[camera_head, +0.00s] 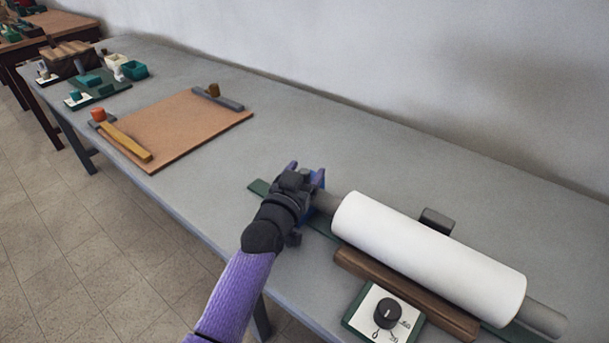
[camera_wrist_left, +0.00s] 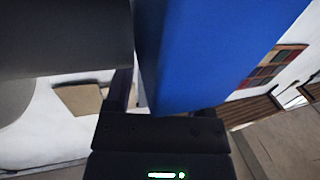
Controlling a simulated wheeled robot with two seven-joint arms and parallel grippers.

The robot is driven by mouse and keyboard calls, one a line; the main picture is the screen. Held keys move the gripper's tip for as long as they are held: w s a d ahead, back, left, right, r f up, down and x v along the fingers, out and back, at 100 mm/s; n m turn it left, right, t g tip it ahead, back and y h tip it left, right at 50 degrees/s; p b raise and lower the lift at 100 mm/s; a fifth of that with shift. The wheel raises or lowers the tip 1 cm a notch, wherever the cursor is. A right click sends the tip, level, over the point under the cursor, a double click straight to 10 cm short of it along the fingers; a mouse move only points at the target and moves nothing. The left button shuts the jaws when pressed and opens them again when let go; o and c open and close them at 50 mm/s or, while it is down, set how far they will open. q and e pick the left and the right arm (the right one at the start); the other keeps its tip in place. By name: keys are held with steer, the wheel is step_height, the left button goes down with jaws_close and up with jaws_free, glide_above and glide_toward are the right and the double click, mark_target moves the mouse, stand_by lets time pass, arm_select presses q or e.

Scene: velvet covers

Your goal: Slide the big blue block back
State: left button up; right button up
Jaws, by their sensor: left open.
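The big blue block (camera_wrist_left: 205,50) fills the upper middle of the left wrist view, very close to the camera. In the head view only a bit of blue (camera_head: 312,211) shows beside my left gripper (camera_head: 305,176), at the left end of the roller. My left gripper is open and at the block. One dark finger shows in the wrist view; the block hides the other side, so I cannot tell whether the fingers touch it. My right gripper is not in view.
A white roller (camera_head: 430,255) with grey ends lies along the green base, a brown bar (camera_head: 405,293) in front. A dial box (camera_head: 384,314) stands at the front edge. A brown board (camera_head: 175,128) lies further left. Grey tabletop is clear between.

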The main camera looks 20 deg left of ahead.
arm_select(q)
steer(key=shift+c, duration=0.4)
jaws_close()
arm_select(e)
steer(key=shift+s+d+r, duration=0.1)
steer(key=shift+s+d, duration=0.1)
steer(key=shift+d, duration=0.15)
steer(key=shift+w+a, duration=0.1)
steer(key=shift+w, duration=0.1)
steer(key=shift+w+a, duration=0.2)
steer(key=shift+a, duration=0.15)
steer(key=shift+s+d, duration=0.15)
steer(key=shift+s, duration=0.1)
